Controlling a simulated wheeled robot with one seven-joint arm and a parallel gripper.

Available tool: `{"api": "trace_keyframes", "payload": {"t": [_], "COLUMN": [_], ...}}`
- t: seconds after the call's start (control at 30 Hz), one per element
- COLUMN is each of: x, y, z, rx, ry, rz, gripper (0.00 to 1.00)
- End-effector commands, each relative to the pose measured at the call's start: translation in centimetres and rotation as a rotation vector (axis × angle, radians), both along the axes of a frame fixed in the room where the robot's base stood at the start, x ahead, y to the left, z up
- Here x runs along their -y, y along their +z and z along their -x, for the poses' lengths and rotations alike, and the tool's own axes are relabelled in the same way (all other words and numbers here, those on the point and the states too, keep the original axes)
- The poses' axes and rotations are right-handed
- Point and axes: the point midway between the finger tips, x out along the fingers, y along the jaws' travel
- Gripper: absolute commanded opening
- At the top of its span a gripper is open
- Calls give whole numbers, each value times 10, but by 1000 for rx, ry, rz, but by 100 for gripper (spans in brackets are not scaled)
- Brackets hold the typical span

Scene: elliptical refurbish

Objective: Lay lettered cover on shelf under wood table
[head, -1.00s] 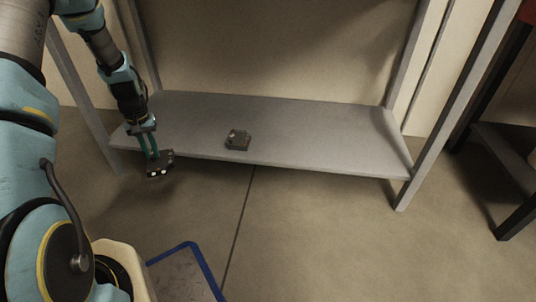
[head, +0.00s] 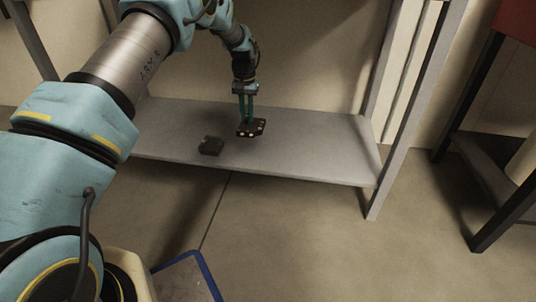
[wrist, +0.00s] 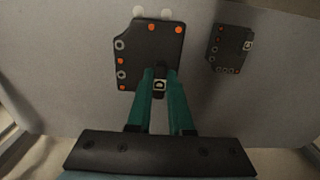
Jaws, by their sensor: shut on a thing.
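My gripper (head: 247,112) is shut on the lettered cover (head: 251,128), a thin dark plate. In the wrist view the cover (wrist: 143,48) has a cut corner, orange and grey round spots along its edges and a small white lettered label between my fingertips (wrist: 160,76). In the head view the cover appears over the grey shelf (head: 312,145) under the table, right of a small dark block lying there. I cannot tell how large the gap to the shelf is, or whether they touch.
The small dark block (head: 211,146) lies near the shelf's front edge; in the wrist view it (wrist: 229,46) shows orange spots and a pale label. The shelf's right part is clear. A grey table leg (head: 408,125) stands at the right. A black-legged stand (head: 503,205) is farther right.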

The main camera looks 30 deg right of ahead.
Motion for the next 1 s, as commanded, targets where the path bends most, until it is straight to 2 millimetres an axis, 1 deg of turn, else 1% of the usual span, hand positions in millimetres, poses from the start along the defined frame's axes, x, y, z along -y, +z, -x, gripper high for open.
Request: {"api": "trace_keyframes", "payload": {"t": [0.07,0.13,0.3,0.53,0.7,0.73,0.8,1.0], "x": [0,0,1,1,1,1,1,1], "y": [-4,-13,-42,-65,-94,-98,-101,-99], "z": [0,0,0,0,0,0,0,0], "rx": [0,-1,-1,-1,-1,0,1,1], "ry": [-1,-1,-1,-1,-1,-1,-1,-1], "rz": [-1,-2,-1,-1,-1,0,1,1], "gripper": [0,0,0,0,0,0,0,0]}}
